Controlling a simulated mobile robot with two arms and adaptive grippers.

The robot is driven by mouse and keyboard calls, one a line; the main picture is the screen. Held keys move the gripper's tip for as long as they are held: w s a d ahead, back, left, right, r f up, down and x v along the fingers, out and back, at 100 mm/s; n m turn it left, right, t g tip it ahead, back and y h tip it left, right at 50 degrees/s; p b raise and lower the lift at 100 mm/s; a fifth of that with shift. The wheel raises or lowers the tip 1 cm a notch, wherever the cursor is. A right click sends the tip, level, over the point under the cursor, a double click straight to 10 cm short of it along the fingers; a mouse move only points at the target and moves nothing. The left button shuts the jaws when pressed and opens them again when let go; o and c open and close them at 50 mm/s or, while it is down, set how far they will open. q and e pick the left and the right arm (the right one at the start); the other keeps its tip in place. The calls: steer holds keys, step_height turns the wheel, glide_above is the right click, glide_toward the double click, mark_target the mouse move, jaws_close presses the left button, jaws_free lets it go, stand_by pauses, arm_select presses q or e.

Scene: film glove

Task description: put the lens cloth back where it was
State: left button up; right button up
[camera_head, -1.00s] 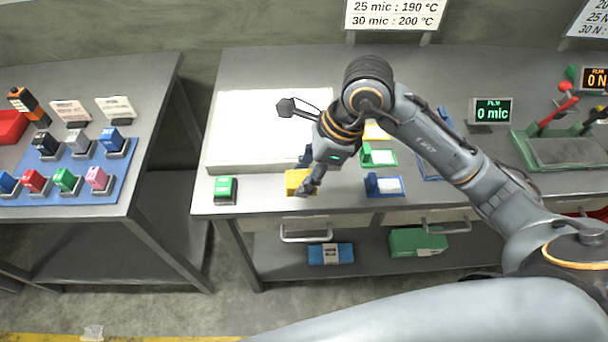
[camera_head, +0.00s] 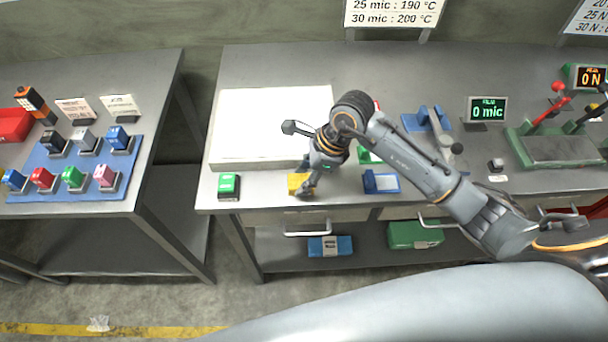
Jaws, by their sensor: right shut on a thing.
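A yellow piece that looks like the lens cloth (camera_head: 295,182) lies at the front edge of the middle bench, partly hidden by my right gripper. My right gripper (camera_head: 304,190) points down at the cloth's right side and is shut on it. The fingertips are small, and I cannot tell whether the cloth is lifted off the bench. My left gripper is out of view.
A white board (camera_head: 265,125) lies behind the cloth. A green box (camera_head: 228,186) stands to its left and a blue holder (camera_head: 381,183) to its right. My right arm hides part of the bench. The left table (camera_head: 150,150) stands across a gap.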

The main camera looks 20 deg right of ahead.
steer(key=shift+f, duration=0.25)
steer(key=o, duration=1)
steer(key=shift+r, duration=0.1)
steer(key=shift+r, duration=0.2)
steer(key=shift+d+r, duration=0.15)
steer(key=shift+r, duration=0.05)
steer(key=b+v, duration=0.3)
steer(key=v, duration=0.8)
steer(key=shift+s+r, duration=0.1)
steer(key=shift+r, duration=0.2)
